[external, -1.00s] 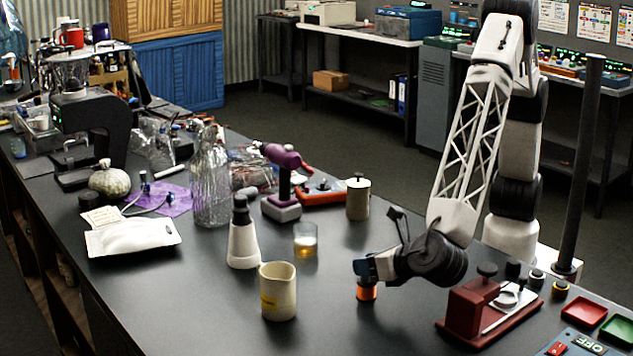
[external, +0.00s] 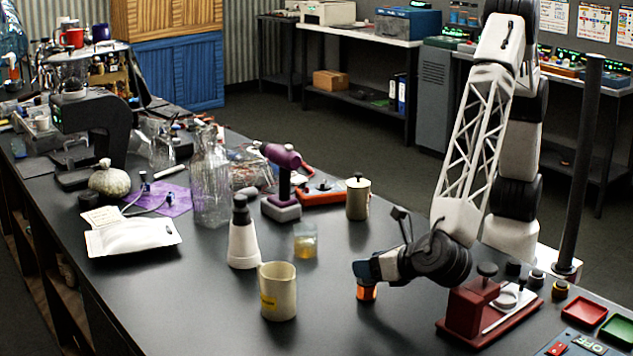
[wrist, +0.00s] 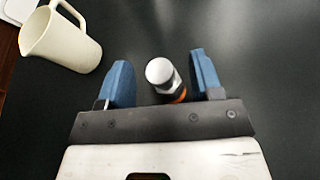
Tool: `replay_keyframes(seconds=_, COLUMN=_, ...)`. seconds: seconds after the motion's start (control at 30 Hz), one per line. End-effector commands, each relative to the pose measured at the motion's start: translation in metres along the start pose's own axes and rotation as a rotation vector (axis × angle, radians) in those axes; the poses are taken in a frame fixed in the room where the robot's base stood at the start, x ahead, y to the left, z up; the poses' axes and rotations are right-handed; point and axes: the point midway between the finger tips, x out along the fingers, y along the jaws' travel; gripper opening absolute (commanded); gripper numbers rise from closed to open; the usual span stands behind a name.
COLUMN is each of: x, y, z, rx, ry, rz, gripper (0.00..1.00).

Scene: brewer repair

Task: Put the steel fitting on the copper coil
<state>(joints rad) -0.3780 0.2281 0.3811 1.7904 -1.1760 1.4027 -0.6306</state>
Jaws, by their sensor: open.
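An upright piece with a round pale grey top, which looks like the steel fitting (wrist: 160,72), stands between my fingers in the wrist view. Orange shows just below it, likely the copper coil (wrist: 180,95); it also shows in the external view (external: 367,292) as a short orange cylinder on the table. The grey piece appears to sit on top of the orange one, but whether it is fully seated I cannot tell. My gripper (wrist: 162,78) is open around the piece, with gaps on both sides. In the external view my gripper (external: 366,270) hides the top.
A cream pitcher (external: 278,292) stands to the left of my gripper. A small glass (external: 305,241) and a white cone-shaped bottle (external: 242,238) stand behind it. A dark red stand (external: 480,312) is close on the right. The table in front is clear.

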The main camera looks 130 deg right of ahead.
Motion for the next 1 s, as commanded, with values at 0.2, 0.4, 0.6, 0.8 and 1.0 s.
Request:
replay_keyframes(seconds=0.2, x=-0.024, y=0.001, z=0.005, rx=0.002, ry=0.0, rz=0.001, gripper=0.59)
replay_keyframes(seconds=0.4, x=-0.035, y=0.004, z=0.034, rx=0.003, ry=0.001, rz=0.001, gripper=0.59)
replay_keyframes(seconds=0.6, x=-0.044, y=0.006, z=0.055, rx=0.003, ry=0.0, rz=0.001, gripper=0.59)
replay_keyframes(seconds=0.8, x=-0.047, y=0.007, z=0.064, rx=0.001, ry=0.0, rz=0.0, gripper=0.59)
replay_keyframes(seconds=1.0, x=-0.048, y=0.007, z=0.065, rx=0.0, ry=0.0, rz=0.0, gripper=0.59)
